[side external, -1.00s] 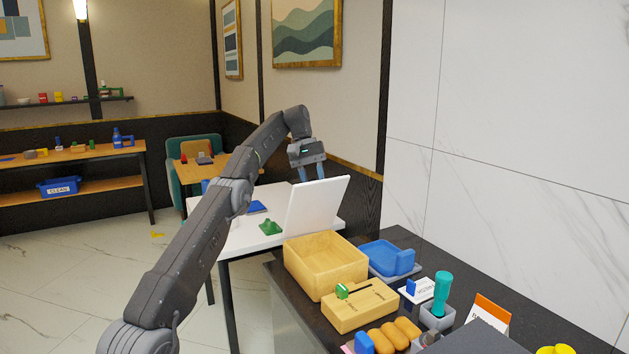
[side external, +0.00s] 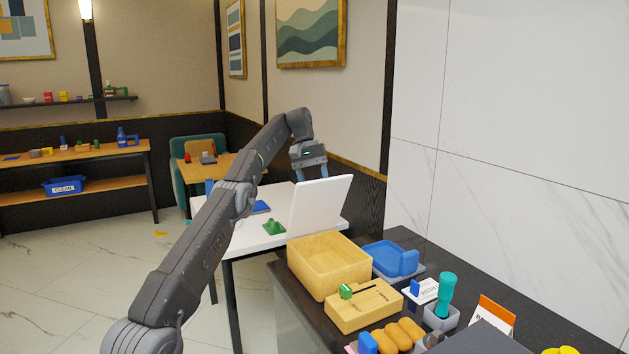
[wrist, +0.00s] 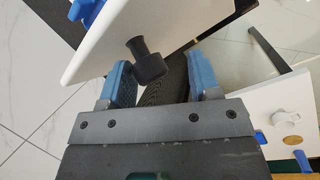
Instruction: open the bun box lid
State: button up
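The bun box (side external: 318,278) is an open-topped wooden box on the dark counter. Its white lid (side external: 320,203) stands almost upright along the box's far edge, leaning slightly back, so the box is uncovered. In the wrist view the lid (wrist: 100,48) shows its face with a black knob (wrist: 149,62). My gripper (side external: 312,174) is just behind the lid's upper left edge. Its blue fingers are apart in the wrist view (wrist: 162,70), with the knob close to the left finger, seen between the fingertips. Whether a finger touches the knob I cannot tell.
A blue tray (side external: 390,256) lies right of the box. A wooden slotted block (side external: 362,308), orange buns (side external: 398,334) and a teal-handled tool (side external: 445,293) stand in front. A white table (side external: 250,238) with a green piece (side external: 275,227) is behind. Air above the box is free.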

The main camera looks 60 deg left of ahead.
aim_at(322, 186)
jog(key=shift+w+d+r, duration=0.15)
jog(key=shift+d+r, duration=0.05)
jog(key=shift+d, duration=0.05)
jog(key=shift+d, duration=0.35)
jog(key=shift+d+f, duration=0.25)
jog(key=shift+d, duration=0.5)
jog(key=shift+d+f, duration=0.25)
jog(key=shift+d, duration=0.45)
jog(key=d+f+y, duration=0.3)
jog(key=d+f, duration=0.6)
jog(key=d, duration=0.1)
notch_tip(322, 186, up, 14)
jog(key=s, duration=0.1)
jog(key=s+d+m+t, duration=0.1)
jog(key=s+d+m, duration=0.4)
jog(key=d, duration=0.2)
jog(key=s+d+m+t+y, duration=0.1)
jog(key=s+d+m, duration=0.3)
jog(key=d, duration=0.4)
jog(key=shift+s+d+r+m, duration=0.2)
jog(key=shift+s+r+m, duration=0.2)
jog(key=shift+s, duration=0.25)
